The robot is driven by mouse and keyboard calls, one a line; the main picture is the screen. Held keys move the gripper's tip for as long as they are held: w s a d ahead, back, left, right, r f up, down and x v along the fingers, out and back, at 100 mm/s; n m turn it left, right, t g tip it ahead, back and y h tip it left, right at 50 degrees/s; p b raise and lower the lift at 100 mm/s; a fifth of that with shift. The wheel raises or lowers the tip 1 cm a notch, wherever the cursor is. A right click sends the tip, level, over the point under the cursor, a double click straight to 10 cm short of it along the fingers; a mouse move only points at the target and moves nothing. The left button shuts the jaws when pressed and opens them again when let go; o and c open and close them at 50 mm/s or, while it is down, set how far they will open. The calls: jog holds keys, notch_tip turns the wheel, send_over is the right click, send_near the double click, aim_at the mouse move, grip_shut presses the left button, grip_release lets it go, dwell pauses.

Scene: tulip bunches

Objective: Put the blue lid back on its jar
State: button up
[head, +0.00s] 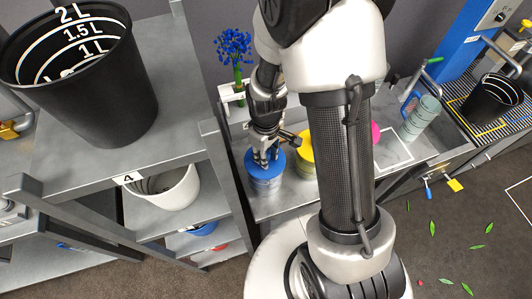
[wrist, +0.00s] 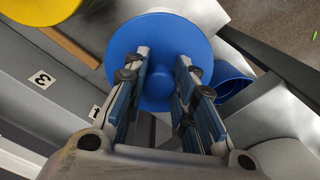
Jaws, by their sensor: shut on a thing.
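The blue lid (head: 270,158) is a flat round disc, and it fills the middle of the wrist view (wrist: 160,40). My gripper (head: 266,160) is shut on the lid, with its fingers (wrist: 162,85) on either side of the lid's middle. In the head view the lid is over a greyish jar (head: 266,184) at the near left of the bench, roughly in line with it. I cannot tell whether the lid rests on the rim or hangs just above it. The wrist view hides the jar beneath the lid.
A yellow-lidded jar (head: 306,148) stands right of the blue lid, with a pink thing (head: 375,132) beyond my arm. Blue flowers (head: 234,50) stand behind. A shelf unit with a black bucket (head: 105,110) is at left. A green-grey cylinder (head: 421,117) is farther right.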

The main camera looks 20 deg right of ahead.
jog(key=o, duration=1.1)
jog(key=shift+o, duration=0.2)
notch_tip(320, 180, up, 12)
dwell(0.3)
notch_tip(320, 180, up, 6)
jog(key=p, duration=0.5)
